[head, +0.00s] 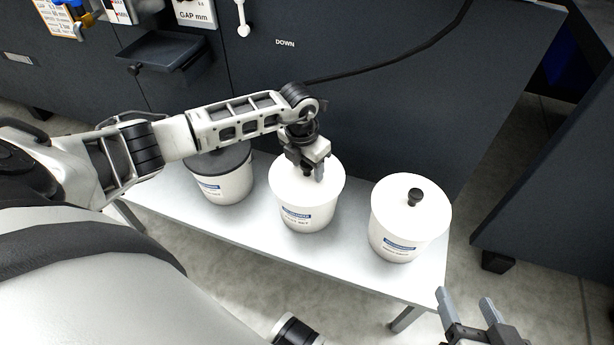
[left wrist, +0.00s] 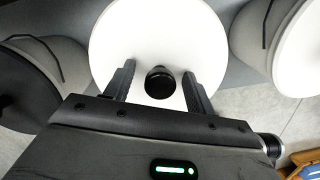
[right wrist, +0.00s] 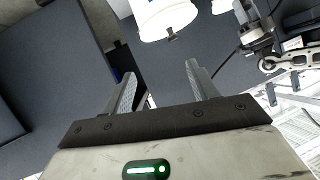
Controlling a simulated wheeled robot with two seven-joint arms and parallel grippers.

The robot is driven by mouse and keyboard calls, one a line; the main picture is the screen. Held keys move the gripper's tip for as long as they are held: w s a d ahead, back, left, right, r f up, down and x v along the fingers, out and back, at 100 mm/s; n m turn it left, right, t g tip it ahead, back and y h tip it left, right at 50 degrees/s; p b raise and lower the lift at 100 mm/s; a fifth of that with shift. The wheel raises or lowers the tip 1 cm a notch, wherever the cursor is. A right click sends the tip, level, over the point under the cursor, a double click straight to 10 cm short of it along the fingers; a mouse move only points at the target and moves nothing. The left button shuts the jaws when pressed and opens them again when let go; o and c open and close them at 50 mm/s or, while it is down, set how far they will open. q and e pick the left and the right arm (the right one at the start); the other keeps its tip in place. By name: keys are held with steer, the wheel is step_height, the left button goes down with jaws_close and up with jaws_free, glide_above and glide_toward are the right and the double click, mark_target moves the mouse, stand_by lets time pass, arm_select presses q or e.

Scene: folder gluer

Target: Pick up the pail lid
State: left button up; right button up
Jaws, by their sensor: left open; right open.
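Three lidded pails stand on a white bench. The middle pail (head: 305,216) has a white lid (head: 334,184) with a dark knob, and my left gripper (head: 313,173) is over it. In the left wrist view the white lid (left wrist: 150,30) lies below my left gripper (left wrist: 160,88), whose open fingers stand on either side of the black knob (left wrist: 160,82). I cannot tell whether they touch it. The right pail (head: 393,243) has a white lid (head: 410,208) with a black knob (head: 414,197). The left pail (head: 226,186) has a dark lid. My right gripper (head: 468,312) is open and empty, off the bench's right front.
The white bench (head: 345,266) has little free room between the pails. The dark machine panel (head: 400,110) rises behind it, with a black cable (head: 400,58) across it and a dark tray (head: 165,50) at upper left. Another dark cabinet (head: 560,190) stands at right.

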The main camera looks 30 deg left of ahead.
arm_select(q)
steer(key=c, duration=1.1)
steer(key=shift+o, duration=0.2)
steer(key=shift+r, duration=0.15)
